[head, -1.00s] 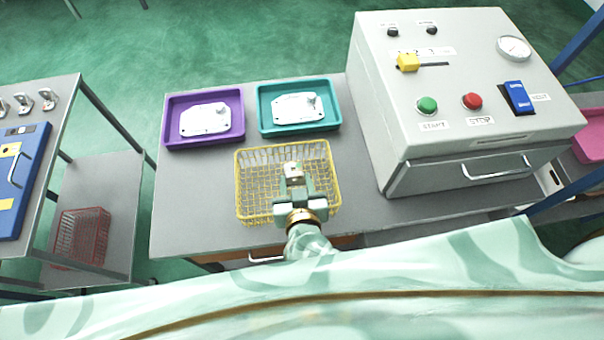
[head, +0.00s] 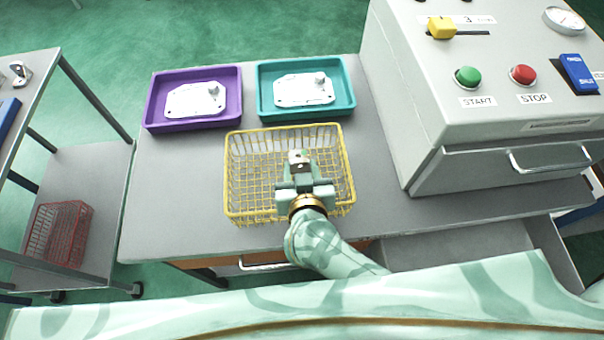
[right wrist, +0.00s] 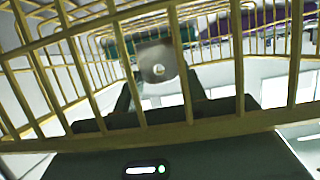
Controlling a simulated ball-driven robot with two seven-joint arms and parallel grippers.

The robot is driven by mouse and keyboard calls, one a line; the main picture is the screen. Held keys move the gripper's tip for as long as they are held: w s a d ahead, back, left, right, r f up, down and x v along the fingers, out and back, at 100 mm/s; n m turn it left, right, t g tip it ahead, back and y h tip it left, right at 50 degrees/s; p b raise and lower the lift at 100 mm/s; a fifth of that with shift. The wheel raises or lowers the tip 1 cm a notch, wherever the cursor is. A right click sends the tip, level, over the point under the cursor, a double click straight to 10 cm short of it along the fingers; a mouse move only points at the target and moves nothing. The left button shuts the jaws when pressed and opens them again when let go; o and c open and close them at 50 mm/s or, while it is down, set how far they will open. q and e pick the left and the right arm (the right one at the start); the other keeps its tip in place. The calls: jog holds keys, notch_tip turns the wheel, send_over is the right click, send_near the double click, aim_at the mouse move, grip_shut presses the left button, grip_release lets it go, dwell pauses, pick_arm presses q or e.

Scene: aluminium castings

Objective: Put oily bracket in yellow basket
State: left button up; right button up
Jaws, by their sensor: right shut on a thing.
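The yellow wire basket (head: 233,178) stands on the grey bench near its front edge. My right gripper (head: 302,176) reaches over the basket's front rim and is shut on a small grey metal bracket (head: 299,157). The bracket shows over the basket's inside, right of its middle; its height above the floor of the basket is hard to tell. In the right wrist view the bracket (right wrist: 157,62), with a round hole, sits between the dark fingers (right wrist: 160,92), seen through the yellow wires (right wrist: 190,132). Oil on it cannot be made out. My left gripper is out of view.
A purple tray (head: 151,115) and a teal tray (head: 348,103), each with a pale casting, stand behind the basket. A grey machine (head: 420,110) stands right. An open drawer (head: 470,245) juts out at front right. A trolley at left carries a red basket (head: 60,233).

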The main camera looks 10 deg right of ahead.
jog(key=shift+s+f, duration=0.15)
jog(key=shift+f, duration=0.45)
jog(key=o, duration=1)
jog(key=shift+s+d+f, duration=0.1)
jog(key=shift+s+f, duration=0.05)
jog(key=shift+f, duration=0.05)
jog(key=shift+r, duration=0.25)
jog(key=r+p+v, duration=0.1)
jog(key=p+v, duration=0.8)
jog(key=v, duration=0.3)
jog(key=shift+w+p, duration=0.2)
jog(key=shift+p, duration=0.2)
